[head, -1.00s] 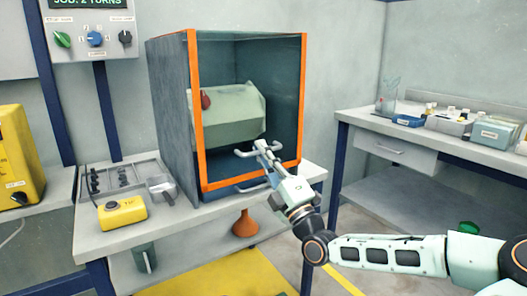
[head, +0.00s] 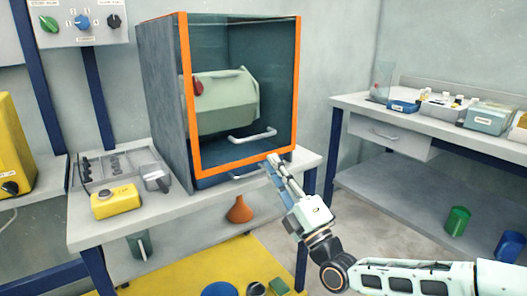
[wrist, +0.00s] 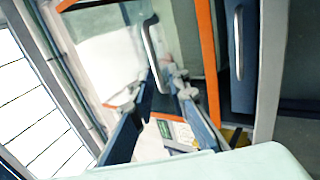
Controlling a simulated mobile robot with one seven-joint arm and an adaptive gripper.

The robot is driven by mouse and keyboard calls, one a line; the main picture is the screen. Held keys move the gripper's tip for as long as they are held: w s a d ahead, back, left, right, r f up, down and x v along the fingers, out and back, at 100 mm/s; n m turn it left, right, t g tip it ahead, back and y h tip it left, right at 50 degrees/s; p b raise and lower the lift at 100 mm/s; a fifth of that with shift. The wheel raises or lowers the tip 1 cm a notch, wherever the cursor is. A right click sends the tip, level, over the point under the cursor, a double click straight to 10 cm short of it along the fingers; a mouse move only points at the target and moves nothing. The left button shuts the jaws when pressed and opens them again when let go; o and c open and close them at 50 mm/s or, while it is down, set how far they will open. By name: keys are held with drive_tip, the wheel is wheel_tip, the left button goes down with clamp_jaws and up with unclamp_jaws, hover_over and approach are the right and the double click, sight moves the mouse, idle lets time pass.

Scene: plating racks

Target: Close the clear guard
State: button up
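The clear guard (head: 243,164) is a see-through panel in an orange frame across the front of the dark box. It looks lowered over the opening. Its pale bar handle (head: 252,135) sits just above the bottom orange edge and also shows in the wrist view (wrist: 153,50). My gripper (head: 271,160) is at the frame's lower right corner, below and apart from the handle. In the wrist view my gripper (wrist: 163,76) has its fingers apart with nothing held between them. Whether a fingertip touches the frame cannot be told.
Behind the guard is a pale green barrel (head: 225,100) with a red knob. A second handle (head: 245,173) is below the frame. A yellow device (head: 117,201) and a grey tray stand left on the bench (head: 115,232). Another bench (head: 380,112) is at right.

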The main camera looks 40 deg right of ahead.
drive_tip(key=shift+v, duration=1.35)
drive_tip(key=shift+r, duration=0.15)
wheel_tip(320, 180, up, 9)
drive_tip(key=m+g, duration=0.3)
drive_tip(key=m, duration=0.2)
drive_tip(key=a+r+m+g+p, duration=0.1)
drive_tip(key=a+m+g+p, duration=0.1)
drive_tip(key=a+m+g, duration=0.3)
drive_tip(key=s+a+f+m+g+p, duration=0.1)
drive_tip(key=s+a+f+m+g, duration=0.4)
drive_tip(key=a, duration=0.5)
drive_tip(key=s+a+f+m+g+p, duration=0.1)
drive_tip(key=s+a+f+m+g, duration=0.2)
drive_tip(key=s+a+f+g, duration=0.6)
wheel_tip(320, 180, up, 38)
drive_tip(key=w+a+t+p, duration=0.1)
drive_tip(key=t+p, duration=0.2)
drive_tip(key=p, duration=3.3)
drive_tip(key=shift+a+p, duration=0.2)
drive_tip(key=shift+p, duration=0.15)
drive_tip(key=shift+w+r, duration=0.1)
